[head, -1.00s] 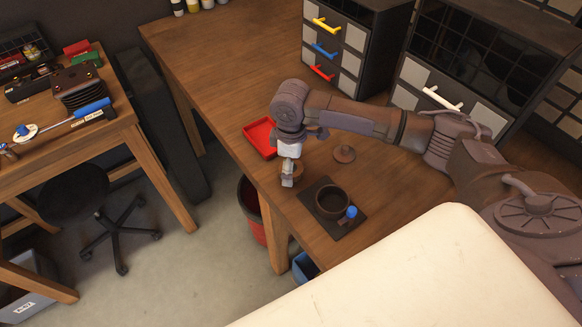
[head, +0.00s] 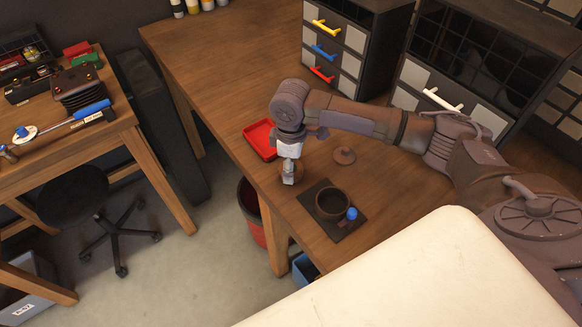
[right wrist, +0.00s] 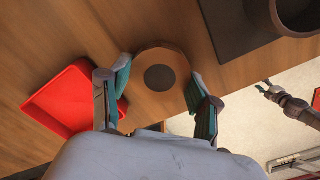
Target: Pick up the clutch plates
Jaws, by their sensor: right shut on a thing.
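The clutch plates look like a round brown disc stack (right wrist: 176,60) with a dark round centre, seen from above in the right wrist view. In the head view they show as a brown round thing (head: 297,171) at the table's front edge, partly hidden by the gripper. My right gripper (right wrist: 158,84) has its two teal-padded fingers on opposite sides of the stack and is shut on it. In the head view my right gripper (head: 289,179) points down. What looks like my left arm (right wrist: 290,104) shows small at the right of the wrist view, its finger state unclear.
A red tray (head: 260,140) lies just behind the gripper. A dark cup-like part (head: 327,211) and a blue-capped item (head: 352,214) stand on a black mat (head: 313,188). Drawer cabinets (head: 347,60) stand at the back.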

